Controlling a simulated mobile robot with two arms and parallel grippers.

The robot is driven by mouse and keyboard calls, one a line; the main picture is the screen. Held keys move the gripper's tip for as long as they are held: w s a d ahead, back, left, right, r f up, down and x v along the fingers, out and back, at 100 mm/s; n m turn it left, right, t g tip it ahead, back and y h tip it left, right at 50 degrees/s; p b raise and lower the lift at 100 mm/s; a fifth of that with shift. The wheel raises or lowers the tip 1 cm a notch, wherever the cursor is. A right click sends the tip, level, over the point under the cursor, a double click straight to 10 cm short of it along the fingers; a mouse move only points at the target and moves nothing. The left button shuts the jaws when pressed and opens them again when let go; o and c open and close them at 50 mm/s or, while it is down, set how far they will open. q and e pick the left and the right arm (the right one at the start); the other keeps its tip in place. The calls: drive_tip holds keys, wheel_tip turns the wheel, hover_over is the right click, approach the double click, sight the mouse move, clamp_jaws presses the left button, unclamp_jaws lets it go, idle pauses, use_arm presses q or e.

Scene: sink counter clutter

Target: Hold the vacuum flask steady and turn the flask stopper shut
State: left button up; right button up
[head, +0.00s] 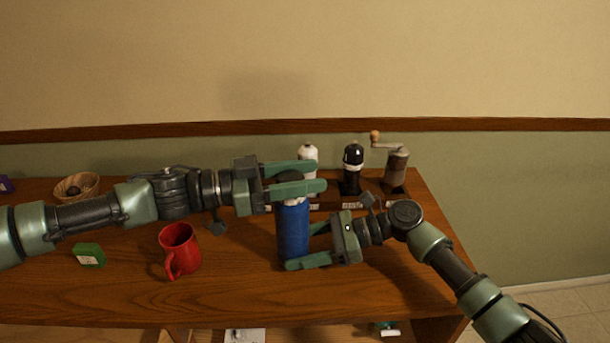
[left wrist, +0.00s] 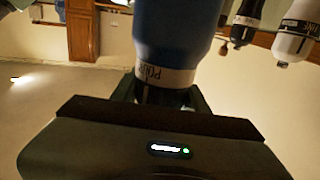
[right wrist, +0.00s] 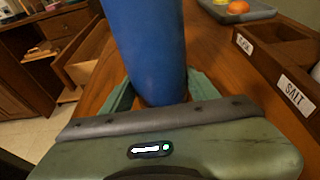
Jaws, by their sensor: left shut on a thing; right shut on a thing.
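The vacuum flask (head: 293,232) is a blue cylinder standing upright on the wooden counter; it also shows in the left wrist view (left wrist: 175,30) and right wrist view (right wrist: 148,50). The dark flask stopper (head: 289,176) sits on its top, above a pale lettered band. My left gripper (head: 318,176) comes in level from the left, shut on the stopper, its fingers hiding most of it. My right gripper (head: 298,247) reaches in from the right, shut around the lower flask body. The stopper shows only partly between the left fingers in the left wrist view (left wrist: 160,95).
A red mug (head: 180,250) and a green box (head: 90,255) stand left of the flask. A basket (head: 76,187) is farther back. A white bottle (head: 307,155), black bottle (head: 352,170) and grinder (head: 396,168) stand behind. A wooden rack with a SALT label (right wrist: 296,94) is close by.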

use_arm(q)
drive_tip(key=shift+n+t, duration=0.3)
drive_tip(key=shift+t, duration=0.1)
drive_tip(key=n+t+y, duration=0.1)
drive_tip(key=t, duration=0.1)
drive_tip(key=n+t+y, duration=0.1)
drive_tip(key=n+t, duration=0.1)
drive_tip(key=n+t+y, duration=0.1)
drive_tip(key=t, duration=0.1)
drive_tip(key=shift+w+d+f+n, duration=0.1)
drive_tip(key=shift+w+n, duration=0.2)
drive_tip(key=n+t+y, duration=0.1)
drive_tip(key=t, duration=0.1)
drive_tip(key=shift+w+n+t+y, duration=0.15)
drive_tip(key=shift+n+t+y, duration=0.15)
drive_tip(key=shift+n+y, duration=0.1)
drive_tip(key=n+t+y, duration=0.2)
drive_tip(key=a+n+t+y, duration=0.1)
drive_tip(key=y, duration=0.1)
drive_tip(key=shift+w, duration=0.35)
drive_tip(key=shift+w+a+n+t+y, duration=0.1)
drive_tip(key=shift+a+n+t+y, duration=0.1)
drive_tip(key=shift+n+t+y, duration=0.3)
drive_tip(key=shift+w+a+n+t+y, duration=0.1)
drive_tip(key=shift+a+n+t+y, duration=0.1)
drive_tip(key=shift+n+y, duration=0.5)
drive_tip(key=shift+a+y, duration=0.1)
drive_tip(key=shift+y, duration=0.3)
drive_tip(key=o, duration=1.4)
